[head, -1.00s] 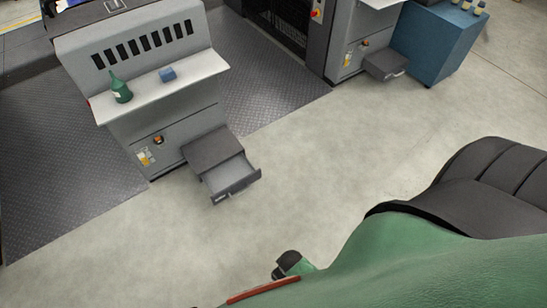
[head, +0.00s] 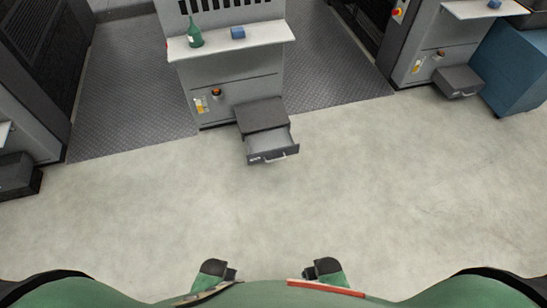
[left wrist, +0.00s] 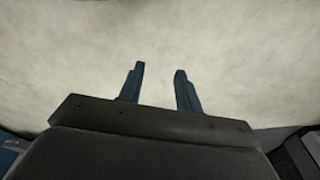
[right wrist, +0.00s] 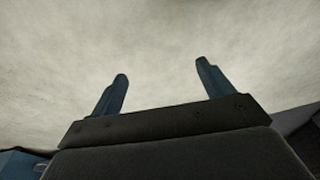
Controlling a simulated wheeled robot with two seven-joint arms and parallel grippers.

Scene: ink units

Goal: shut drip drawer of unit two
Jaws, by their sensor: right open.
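The middle ink unit (head: 232,70) has a dark drip drawer box at its foot. Its drip drawer (head: 272,153) is pulled out toward me, showing a pale inside and a light handle. A small label on the drawer front is too small to read. My left gripper (head: 232,272) and my right gripper (head: 308,272) are low in the head view, well short of the drawer. The left wrist view shows the left fingers (left wrist: 160,72) apart with only floor beyond. The right wrist view shows the right fingers (right wrist: 160,72) wider apart and empty. No drawer shows in either wrist view.
Open concrete floor (head: 270,210) lies between me and the drawer. The right unit (head: 435,45) has a drawer box (head: 458,82) that looks shut, beside a blue cabinet (head: 518,65). Another dark box (head: 17,178) stands at the left. A green bottle (head: 195,38) and blue block (head: 238,32) are on the shelf.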

